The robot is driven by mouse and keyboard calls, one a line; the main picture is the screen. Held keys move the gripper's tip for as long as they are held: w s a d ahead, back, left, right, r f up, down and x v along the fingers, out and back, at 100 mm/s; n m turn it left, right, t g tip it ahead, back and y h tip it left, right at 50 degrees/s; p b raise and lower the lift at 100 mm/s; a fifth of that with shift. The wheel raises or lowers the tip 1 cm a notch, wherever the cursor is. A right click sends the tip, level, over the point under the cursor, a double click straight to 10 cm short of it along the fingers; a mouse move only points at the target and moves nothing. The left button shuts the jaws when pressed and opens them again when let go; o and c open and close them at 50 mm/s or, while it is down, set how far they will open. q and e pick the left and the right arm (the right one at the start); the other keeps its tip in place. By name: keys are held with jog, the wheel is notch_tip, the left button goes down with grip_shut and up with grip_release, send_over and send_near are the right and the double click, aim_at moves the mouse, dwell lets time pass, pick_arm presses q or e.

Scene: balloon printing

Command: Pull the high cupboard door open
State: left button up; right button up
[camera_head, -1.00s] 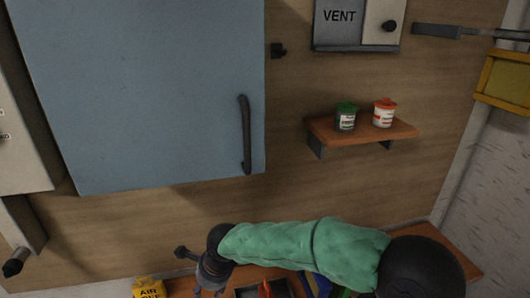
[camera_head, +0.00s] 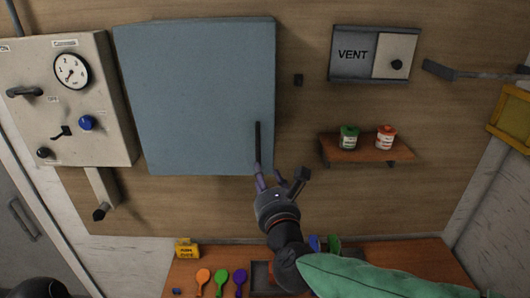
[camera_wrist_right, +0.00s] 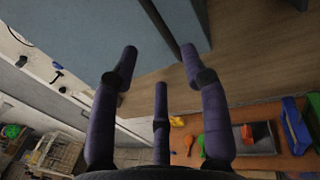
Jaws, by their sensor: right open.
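The high cupboard (camera_head: 190,90) has a flat blue door that looks shut, on the wooden wall at upper left of centre in the head view. Its dark vertical handle (camera_head: 257,140) is near the door's lower right edge. My right gripper (camera_head: 281,176) is open just below and right of the handle's lower end. In the right wrist view, the handle (camera_wrist_right: 158,22) runs down between the upper fingertips of the open gripper (camera_wrist_right: 158,58). Nothing is held; whether a finger touches the handle I cannot tell. My left gripper is not in view.
A grey control panel (camera_head: 64,115) with a gauge stands left of the cupboard. A small shelf (camera_head: 366,152) with two cans and a vent box (camera_head: 350,73) are to the right.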

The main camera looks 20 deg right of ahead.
aim_at(257, 156)
jog(key=w, duration=0.3)
jog(key=w+p, duration=0.1)
jog(key=w, duration=0.3)
jog(key=w+p, duration=0.1)
jog(key=w, duration=0.3)
jog(key=shift+w+d+f, duration=0.1)
jog(key=shift+d, duration=0.3)
grip_shut()
